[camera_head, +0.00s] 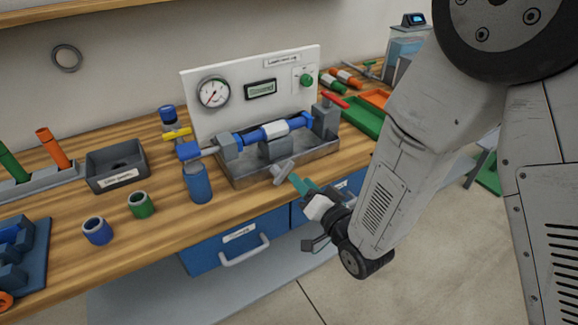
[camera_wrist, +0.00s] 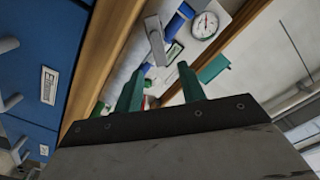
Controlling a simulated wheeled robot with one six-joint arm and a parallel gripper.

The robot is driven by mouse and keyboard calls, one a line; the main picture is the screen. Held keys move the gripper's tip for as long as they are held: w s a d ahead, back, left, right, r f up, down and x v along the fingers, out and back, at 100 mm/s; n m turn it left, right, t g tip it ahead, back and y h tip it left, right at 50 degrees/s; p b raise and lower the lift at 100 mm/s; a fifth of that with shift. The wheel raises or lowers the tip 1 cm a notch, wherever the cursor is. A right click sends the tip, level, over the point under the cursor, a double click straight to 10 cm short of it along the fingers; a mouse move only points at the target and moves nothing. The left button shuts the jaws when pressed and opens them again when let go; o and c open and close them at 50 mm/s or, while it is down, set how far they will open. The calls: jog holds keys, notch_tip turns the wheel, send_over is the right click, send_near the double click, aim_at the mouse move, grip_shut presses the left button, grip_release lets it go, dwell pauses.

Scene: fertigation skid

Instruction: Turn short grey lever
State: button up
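The short grey lever (camera_head: 283,171) sticks out at the front of the metal tray, below the blue pipe assembly. In the wrist view the lever (camera_wrist: 155,40) lies ahead of my fingertips, roughly in line with the gap between them and nearer the left finger. My gripper (camera_head: 299,184) has teal fingers and is just to the lower right of the lever in the head view. In the wrist view my gripper (camera_wrist: 162,68) is open, with nothing between its fingers. I cannot tell whether a finger touches the lever.
A white panel (camera_head: 236,112) with a gauge (camera_head: 214,92) stands behind. A blue cup (camera_head: 198,183) stands left of the tray. Blue drawers (camera_head: 215,249) lie below the bench edge.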

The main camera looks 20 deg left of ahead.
aim_at(290, 168)
jog(key=x, duration=0.7)
jog(key=shift+w+a, duration=0.1)
jog(key=shift+a, duration=0.1)
grip_shut()
